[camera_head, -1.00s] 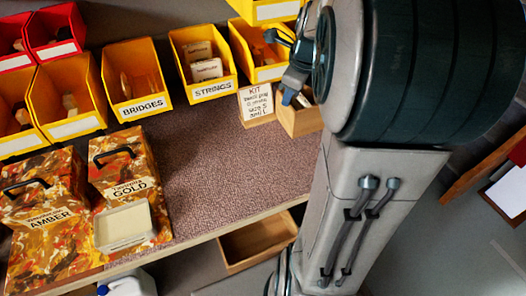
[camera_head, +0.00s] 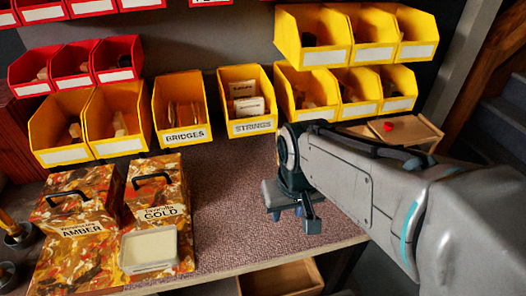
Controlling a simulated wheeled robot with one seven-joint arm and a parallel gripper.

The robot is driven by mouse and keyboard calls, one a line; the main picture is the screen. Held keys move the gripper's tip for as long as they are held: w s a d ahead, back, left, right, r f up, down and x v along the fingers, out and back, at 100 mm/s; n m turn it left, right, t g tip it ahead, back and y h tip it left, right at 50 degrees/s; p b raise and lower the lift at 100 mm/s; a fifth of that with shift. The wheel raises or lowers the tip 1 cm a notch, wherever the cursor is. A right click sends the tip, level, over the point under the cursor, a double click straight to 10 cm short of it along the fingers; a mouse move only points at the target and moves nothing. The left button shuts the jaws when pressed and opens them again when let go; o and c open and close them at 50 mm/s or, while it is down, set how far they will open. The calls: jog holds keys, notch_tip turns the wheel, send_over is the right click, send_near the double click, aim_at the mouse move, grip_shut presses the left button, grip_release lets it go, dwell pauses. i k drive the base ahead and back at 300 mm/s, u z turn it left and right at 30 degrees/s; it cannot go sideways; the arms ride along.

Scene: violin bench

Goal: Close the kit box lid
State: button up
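My gripper (camera_head: 290,212) hangs over the front right part of the bench top, with its dark fingers pointing down. I see nothing held in it, but the finger gap is too small to read. My arm runs from the right edge to the gripper and covers the area right of the strings bin. The kit box with its KIT label does not show clearly there. A light wooden box or tray (camera_head: 418,131) with a small red thing (camera_head: 388,126) shows behind my arm at the right. I cannot tell whether it is part of the kit box, or how the lid stands.
The bridges bin (camera_head: 182,136) and strings bin (camera_head: 254,127) stand at the back of the bench. The amber case (camera_head: 72,250) and gold case (camera_head: 160,214) stand at the left, with a pale tray (camera_head: 148,252) on the gold case. The carpeted middle (camera_head: 225,190) is clear.

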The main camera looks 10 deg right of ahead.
aim_at(409, 129)
jog(key=u, duration=2.2)
jog(key=k, duration=1.2)
jog(key=z, duration=2.25)
jog(key=i, duration=0.5)
jog(key=u, duration=0.05)
